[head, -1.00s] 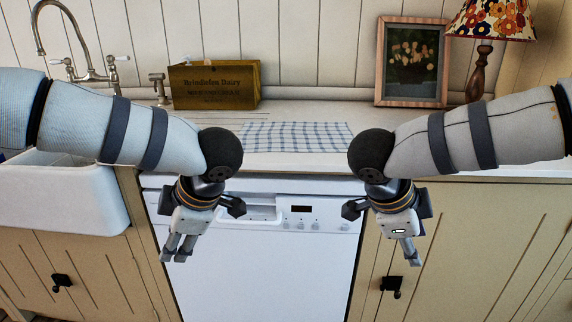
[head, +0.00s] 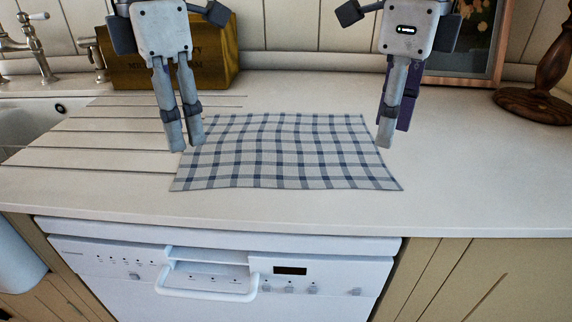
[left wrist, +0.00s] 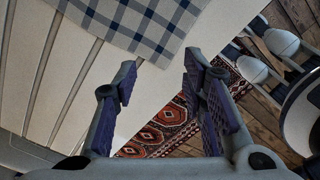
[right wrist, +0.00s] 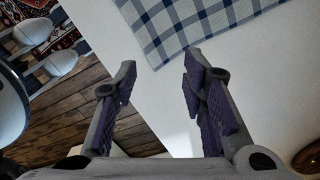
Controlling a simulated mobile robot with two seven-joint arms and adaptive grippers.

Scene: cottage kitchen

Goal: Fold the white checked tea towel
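The white tea towel (head: 285,155) with blue checks lies spread flat on the counter, slightly rippled, in the head view. Part of the towel shows at the top of the left wrist view (left wrist: 150,22) and of the right wrist view (right wrist: 185,22). My left gripper (head: 184,148) hangs fingers down above the towel's left side; its fingers are apart and empty in the left wrist view. My right gripper (head: 388,146) hangs fingers down near the towel's right edge; its fingers are apart and empty in the right wrist view. Neither gripper visibly holds cloth.
The counter (head: 470,170) is clear right of the towel. A wooden box (head: 215,65) and a framed picture (head: 470,70) stand behind. A lamp base (head: 540,95) is at right. The sink (head: 30,125) and tap (head: 35,50) are at left. A dishwasher (head: 210,290) is below.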

